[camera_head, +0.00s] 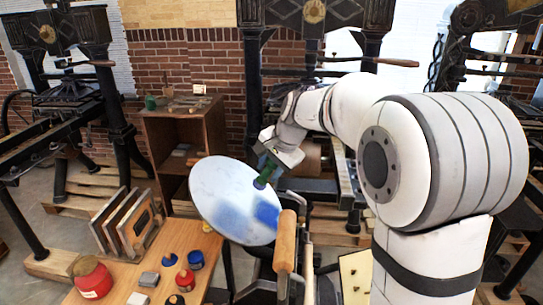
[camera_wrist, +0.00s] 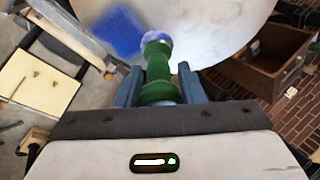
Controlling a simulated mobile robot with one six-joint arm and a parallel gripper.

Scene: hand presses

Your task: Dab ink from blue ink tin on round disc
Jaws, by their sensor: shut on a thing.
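The round disc (camera_head: 222,190) is large, pale and tilted, with blue ink smears and a denser blue patch at its lower right. It also fills the top of the wrist view (camera_wrist: 215,30). My gripper (camera_head: 270,164) is shut on a green-handled dabber (camera_head: 264,178) at the disc's upper right edge. In the wrist view, the green handle (camera_wrist: 157,75) stands between the fingers, and its bluish head is over or against the disc. I cannot tell whether it touches. The blue ink tin (camera_head: 196,261) stands on the wooden table below the disc.
A wooden handle (camera_head: 285,241) rises just right of the disc. Wooden frames (camera_head: 125,220) stand at left. A cabinet (camera_head: 185,130) and iron presses stand behind.

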